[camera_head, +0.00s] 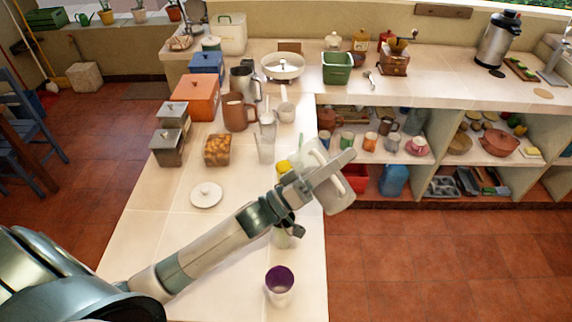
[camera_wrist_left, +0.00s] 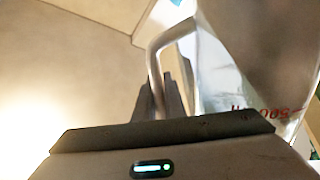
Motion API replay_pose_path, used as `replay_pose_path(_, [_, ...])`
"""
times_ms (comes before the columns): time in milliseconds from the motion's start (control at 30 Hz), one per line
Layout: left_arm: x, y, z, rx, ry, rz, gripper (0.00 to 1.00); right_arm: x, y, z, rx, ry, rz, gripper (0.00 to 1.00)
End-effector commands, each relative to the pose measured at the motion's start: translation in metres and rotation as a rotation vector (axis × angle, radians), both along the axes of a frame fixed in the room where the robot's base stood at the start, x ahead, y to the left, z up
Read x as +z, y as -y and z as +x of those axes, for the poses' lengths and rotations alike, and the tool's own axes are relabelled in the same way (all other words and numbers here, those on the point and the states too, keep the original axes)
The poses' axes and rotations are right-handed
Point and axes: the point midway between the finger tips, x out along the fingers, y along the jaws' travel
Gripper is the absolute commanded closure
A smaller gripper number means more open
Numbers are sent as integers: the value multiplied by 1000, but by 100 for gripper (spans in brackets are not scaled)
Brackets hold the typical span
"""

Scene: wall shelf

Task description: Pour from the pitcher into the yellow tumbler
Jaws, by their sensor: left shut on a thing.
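My left gripper (camera_head: 335,173) reaches over the counter's right edge and is shut on the handle of a pale, translucent pitcher (camera_head: 338,198). In the left wrist view the pitcher (camera_wrist_left: 245,90) is a clear body with red markings, and its curved handle (camera_wrist_left: 154,60) sits at the gripper fingers (camera_wrist_left: 168,98). The pitcher looks tilted and is held above the counter; its contents cannot be made out. A small yellow thing, seemingly the yellow tumbler (camera_head: 283,166), stands just left of the pitcher, partly hidden by the pitcher and my arm. My right gripper is not in view.
A greenish glass (camera_head: 284,239) is partly hidden under my arm. The front-left counter is clear.

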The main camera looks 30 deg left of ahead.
Motion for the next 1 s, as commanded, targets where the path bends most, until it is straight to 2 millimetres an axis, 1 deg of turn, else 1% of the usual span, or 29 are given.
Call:
replay_pose_path(33, [3,0,0,0,6,-2,100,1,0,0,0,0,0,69])
replay_pose_path(567, [5,0,0,0,6,4,100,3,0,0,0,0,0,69])
replay_pose_path(767, [10,3,-1,-1,17,46,100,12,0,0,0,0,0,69])
replay_pose_path(1000, [18,10,-3,0,43,141,100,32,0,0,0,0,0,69])
